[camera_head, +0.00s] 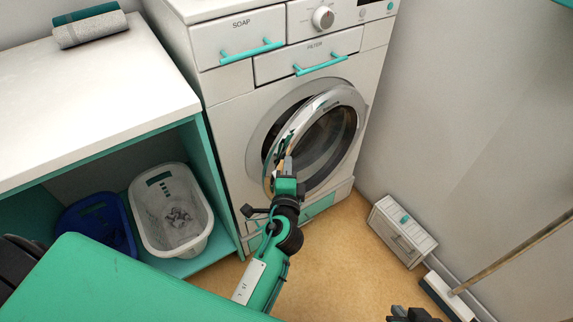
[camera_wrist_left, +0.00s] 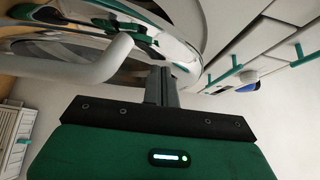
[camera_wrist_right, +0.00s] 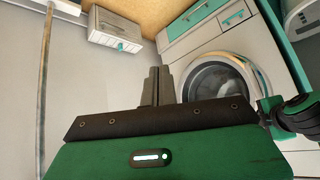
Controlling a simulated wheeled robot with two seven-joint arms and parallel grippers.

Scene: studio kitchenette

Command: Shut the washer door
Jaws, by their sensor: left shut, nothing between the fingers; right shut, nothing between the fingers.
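The washer (camera_head: 232,135) stands against the wall. Its round door (camera_head: 345,97), with a chrome rim and dark glass, is ajar, its left edge standing out from the front. My left gripper (camera_head: 287,165) is shut and empty at the door's lower left edge; I cannot tell whether it touches. In the left wrist view the shut fingers (camera_wrist_left: 160,85) are close to the chrome rim (camera_wrist_left: 187,22). My right gripper (camera_head: 412,314) is at the bottom edge of the head view, away from the washer. Its shut, empty fingers (camera_wrist_right: 157,85) show in the right wrist view, with the door (camera_wrist_right: 215,88) beyond.
A counter (camera_head: 90,85) at left has a white basket (camera_head: 150,215) and a blue basket (camera_head: 75,225) beneath it. A small white box (camera_head: 402,232) and a broom (camera_head: 450,298) stand by the right wall. Some floor before the washer is clear.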

